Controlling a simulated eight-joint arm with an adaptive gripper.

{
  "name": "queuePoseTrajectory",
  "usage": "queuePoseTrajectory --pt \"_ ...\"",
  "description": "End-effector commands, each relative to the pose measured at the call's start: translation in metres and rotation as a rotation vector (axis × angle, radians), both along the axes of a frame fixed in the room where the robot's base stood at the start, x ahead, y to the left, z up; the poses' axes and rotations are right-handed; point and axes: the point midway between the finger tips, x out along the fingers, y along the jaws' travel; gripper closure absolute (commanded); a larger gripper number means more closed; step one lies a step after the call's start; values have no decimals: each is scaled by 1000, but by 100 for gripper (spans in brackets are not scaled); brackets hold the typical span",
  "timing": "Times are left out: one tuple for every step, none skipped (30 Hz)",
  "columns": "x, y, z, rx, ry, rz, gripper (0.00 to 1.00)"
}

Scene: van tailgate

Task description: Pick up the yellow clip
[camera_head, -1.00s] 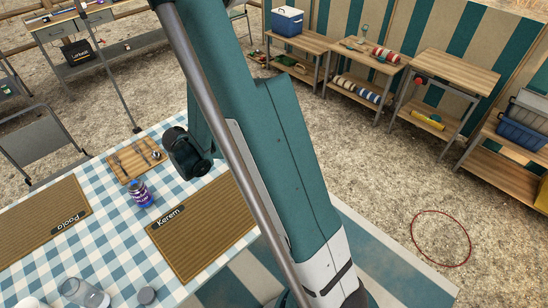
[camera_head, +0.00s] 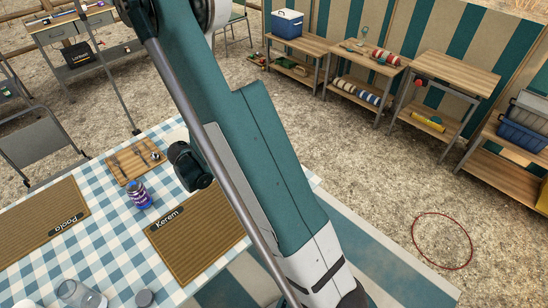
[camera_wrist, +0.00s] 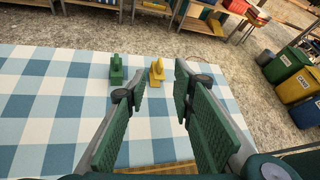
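The yellow clip (camera_wrist: 156,73) stands on the checked tablecloth near the table's far edge in the wrist view. A green clip (camera_wrist: 117,72) stands to its left, a short gap apart. My gripper (camera_wrist: 158,88) is open and empty, its two green-padded fingers spread wide. In the wrist view the yellow clip shows between the fingertips, farther off than they are. In the head view my arm crosses the middle of the picture, and I cannot make out either clip there.
Green and yellow bins (camera_wrist: 290,66) stand beyond the table at right.

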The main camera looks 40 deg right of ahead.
Motion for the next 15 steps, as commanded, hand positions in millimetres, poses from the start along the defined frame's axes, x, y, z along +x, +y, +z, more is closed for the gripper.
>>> queuePoseTrajectory --pt "-1 -3 -2 0 0 -1 75" --pt "-2 -5 -3 0 0 -1 75" --pt "-2 -8 -5 0 0 -1 75" --pt "-3 -10 -6 0 0 -1 75" --pt "-4 -12 -7 0 0 -1 75" --pt "-5 -14 -8 0 0 -1 75" --pt "-5 -16 -9 0 0 -1 75" --pt "-5 -17 -10 0 0 -1 75" --pt "-6 -18 -10 0 0 -1 75" --pt "-6 -19 -10 0 0 -1 75" --pt "-6 -19 -10 0 0 -1 75" --pt "-6 -19 -10 0 -1 0 75" --pt "-6 -19 -10 0 0 0 75" --pt "-6 -19 -10 0 0 0 75" --pt "-6 -19 -10 0 0 0 75"
